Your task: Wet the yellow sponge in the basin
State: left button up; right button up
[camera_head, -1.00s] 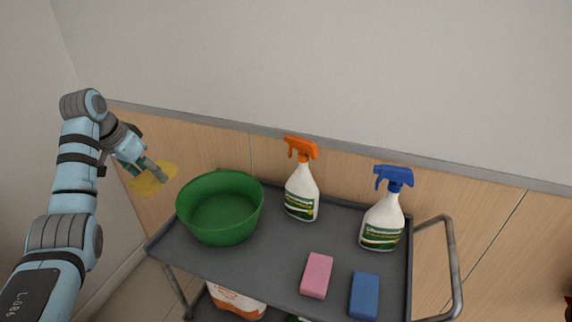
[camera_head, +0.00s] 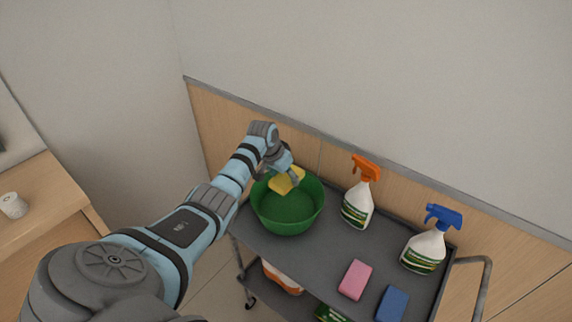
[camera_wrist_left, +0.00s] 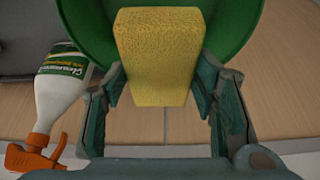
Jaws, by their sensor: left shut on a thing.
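The yellow sponge (camera_head: 287,180) is held by my left gripper (camera_head: 291,179) over the back part of the green basin (camera_head: 288,213). In the left wrist view the sponge (camera_wrist_left: 157,55) sits between the two fingers of the left gripper (camera_wrist_left: 163,100), with the green basin (camera_wrist_left: 239,30) behind it. I cannot tell whether the sponge touches the inside of the basin. The basin stands at the left end of the grey cart's top (camera_head: 300,254). My right gripper is not in view.
A spray bottle with an orange head (camera_head: 359,196) stands right of the basin, and one with a blue head (camera_head: 429,243) farther right. A pink sponge (camera_head: 355,280) and a blue sponge (camera_head: 392,303) lie near the cart's front edge. The wall is close behind.

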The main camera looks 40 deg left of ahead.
pick_arm(q)
notch_tip(320, 180, down, 11)
jog(key=b, duration=0.8)
jog(key=shift+w+f, duration=0.1)
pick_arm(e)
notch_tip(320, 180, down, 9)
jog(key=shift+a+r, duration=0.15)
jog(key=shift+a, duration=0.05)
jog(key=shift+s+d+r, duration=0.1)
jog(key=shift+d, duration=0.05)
pick_arm(q)
notch_tip(320, 180, up, 8)
jog(key=p, duration=0.8)
jog(key=shift+p, duration=0.35)
jog(key=shift+r, duration=0.9)
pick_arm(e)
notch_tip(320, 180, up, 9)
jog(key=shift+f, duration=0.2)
pick_arm(q)
jog(key=shift+r, duration=2)
